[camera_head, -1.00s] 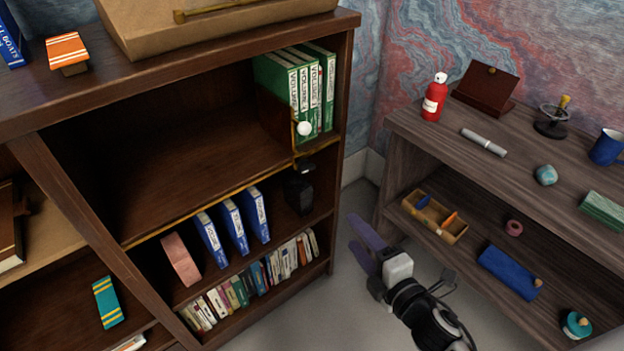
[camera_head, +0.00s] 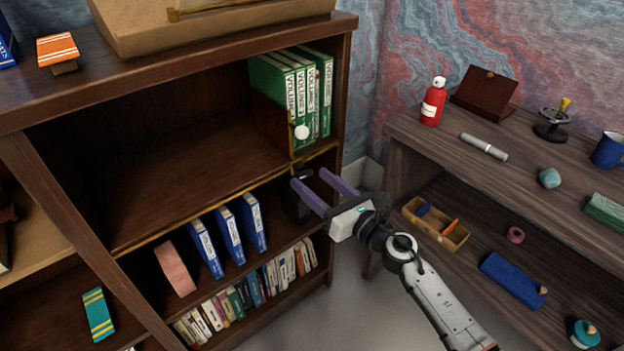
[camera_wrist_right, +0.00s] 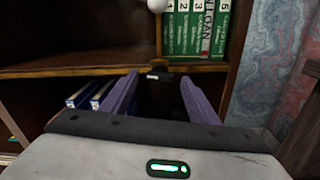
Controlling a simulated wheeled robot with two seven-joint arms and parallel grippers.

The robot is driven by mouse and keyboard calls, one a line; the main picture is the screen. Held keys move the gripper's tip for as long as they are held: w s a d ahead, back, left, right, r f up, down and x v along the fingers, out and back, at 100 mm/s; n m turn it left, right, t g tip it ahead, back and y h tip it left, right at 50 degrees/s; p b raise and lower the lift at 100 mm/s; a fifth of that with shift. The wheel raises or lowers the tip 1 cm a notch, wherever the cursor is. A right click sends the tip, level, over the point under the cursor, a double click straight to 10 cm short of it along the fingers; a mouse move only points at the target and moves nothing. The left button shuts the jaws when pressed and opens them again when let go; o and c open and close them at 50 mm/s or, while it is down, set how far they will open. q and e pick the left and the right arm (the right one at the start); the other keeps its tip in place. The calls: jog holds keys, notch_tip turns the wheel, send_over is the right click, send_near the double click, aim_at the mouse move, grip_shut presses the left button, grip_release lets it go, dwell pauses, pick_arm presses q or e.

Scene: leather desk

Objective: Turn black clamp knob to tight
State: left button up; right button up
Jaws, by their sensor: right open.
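The black clamp knob (camera_head: 291,206) hangs below the front edge of the middle shelf, at the right end of the bookcase. My gripper partly covers it in the head view. A brown plate with a white ball (camera_head: 302,132) stands above it on the shelf. My right gripper (camera_head: 310,180) is open, its two purple fingers pointing at the knob from the front right. In the wrist view the fingers (camera_wrist_right: 158,80) straddle a dark area under the shelf edge; the knob's outline and setting are too dark to read. Contact cannot be told. My left gripper is out of view.
Green volumes (camera_head: 312,95) stand on the shelf beside the plate. Blue binders (camera_head: 229,228) and a row of small books (camera_head: 250,290) are below, left of the knob. A side table (camera_head: 410,140) with several items stands to the right. Floor is clear between.

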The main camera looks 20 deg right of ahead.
jog(key=shift+w+a, duration=0.3)
jog(key=shift+w, duration=0.35)
jog(key=c, duration=1.1)
jog(key=shift+o, duration=0.2)
